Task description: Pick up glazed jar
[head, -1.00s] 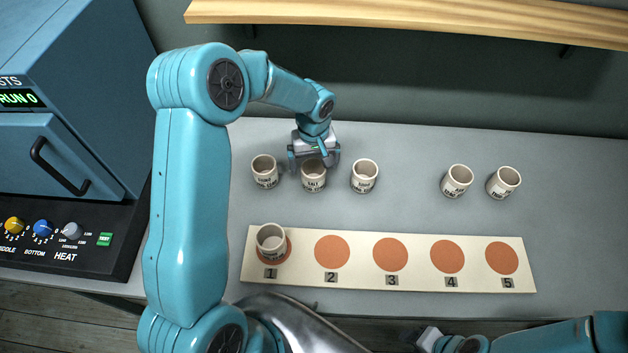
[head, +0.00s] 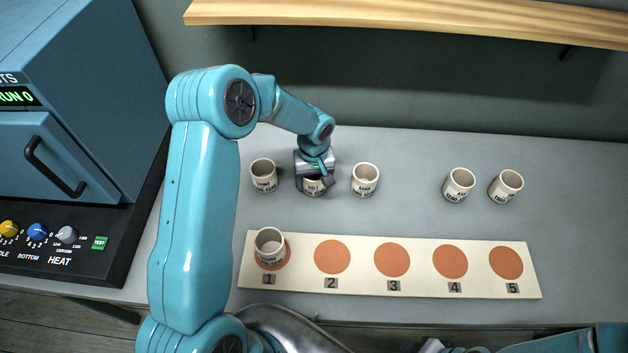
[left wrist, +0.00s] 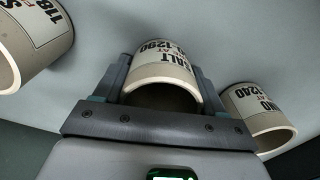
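Several whitish labelled jars stand on the grey table. My left gripper (head: 314,184) is lowered around the jar labelled SALT (head: 314,187), second from left in the back row. In the left wrist view the gripper's fingers (left wrist: 160,85) lie close along both sides of this SALT jar (left wrist: 165,68) and appear to grip it. The jar stands upright, and the gripper hides its top in the head view. I cannot tell which jar's finish is glazed. My right gripper (head: 432,346) shows only in part at the bottom edge.
Neighbouring jars (head: 264,175) and (head: 365,180) stand close on either side. Two more jars (head: 459,185) stand further right. A jar (head: 269,245) stands on spot 1 of the pale board (head: 360,285); spots 2 to 5 are bare. A blue kiln (head: 70,150) is at left, a shelf (head: 420,22) above.

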